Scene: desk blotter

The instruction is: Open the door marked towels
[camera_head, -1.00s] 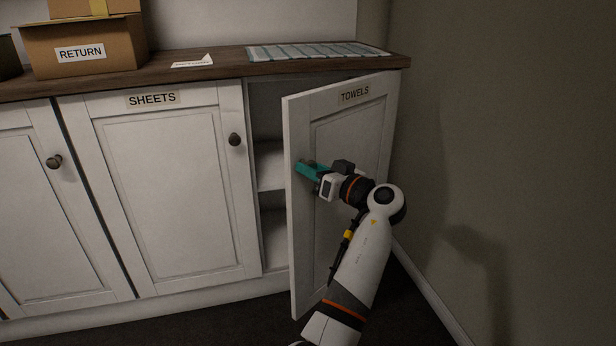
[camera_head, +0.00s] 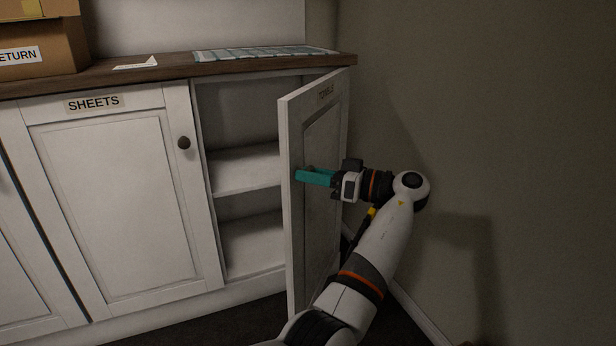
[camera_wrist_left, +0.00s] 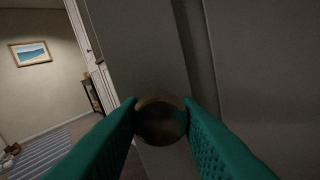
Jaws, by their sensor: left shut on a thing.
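The white door marked TOWELS (camera_head: 326,120) stands swung well out from the cabinet, hinged on its right side. Its label is seen at a steep slant. My left gripper (camera_head: 302,176) has teal fingers and is at the door's free edge side. In the left wrist view, the fingers are shut on the round dark knob (camera_wrist_left: 161,120), one on each side of it. The knob is mostly hidden behind the fingers in the head view. My right gripper is not in view.
The open compartment shows a shelf (camera_head: 245,168) and looks empty. The shut SHEETS door (camera_head: 115,200) with its knob (camera_head: 184,143) is to the left. A wall (camera_head: 480,130) stands close on the right.

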